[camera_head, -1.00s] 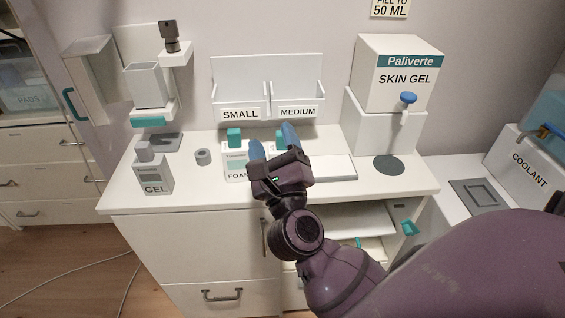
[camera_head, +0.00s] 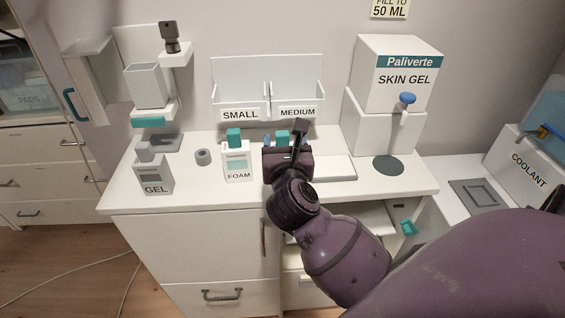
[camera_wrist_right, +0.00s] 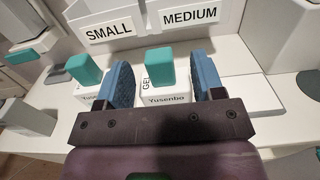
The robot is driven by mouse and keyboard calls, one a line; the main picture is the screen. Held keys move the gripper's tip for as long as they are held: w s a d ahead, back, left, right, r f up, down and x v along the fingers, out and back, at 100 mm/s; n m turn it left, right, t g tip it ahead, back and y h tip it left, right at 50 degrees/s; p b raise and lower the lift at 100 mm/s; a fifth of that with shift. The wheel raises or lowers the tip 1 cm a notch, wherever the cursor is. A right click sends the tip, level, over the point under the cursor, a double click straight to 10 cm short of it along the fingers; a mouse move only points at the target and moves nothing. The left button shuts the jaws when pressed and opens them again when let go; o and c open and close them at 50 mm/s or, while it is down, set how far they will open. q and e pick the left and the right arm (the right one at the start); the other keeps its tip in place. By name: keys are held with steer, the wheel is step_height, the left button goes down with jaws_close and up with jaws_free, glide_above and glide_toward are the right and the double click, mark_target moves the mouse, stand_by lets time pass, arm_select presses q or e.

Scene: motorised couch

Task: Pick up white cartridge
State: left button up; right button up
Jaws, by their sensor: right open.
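My right gripper (camera_head: 285,140) is open over the counter, its blue fingers pointing at the back wall. In the wrist view the gripper (camera_wrist_right: 161,66) has one finger on each side of a white cartridge (camera_wrist_right: 167,98) with a teal cap, marked GEL and Yusenbo. It stands upright; I cannot tell whether a finger touches it. In the head view my gripper hides most of this cartridge, and its teal cap (camera_head: 282,136) shows. A white FOAM cartridge (camera_head: 238,172) with a teal cap stands just left. A white GEL cartridge (camera_head: 153,178) with a grey cap stands further left.
A two-part wall holder (camera_head: 240,98) marked SMALL and MEDIUM is behind the cartridges. A small grey ring (camera_head: 203,157) lies between the GEL and FOAM cartridges. A SKIN GEL dispenser (camera_head: 390,98) stands right. A flat white panel (camera_head: 335,169) lies right of my gripper.

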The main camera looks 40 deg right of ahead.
mark_target(282, 131)
steer(key=shift+f+x, duration=0.1)
steer(key=shift+x, duration=1.2)
steer(key=shift+f+x, duration=0.15)
steer(key=shift+x, duration=1.15)
steer(key=shift+a, duration=0.15)
jaws_close()
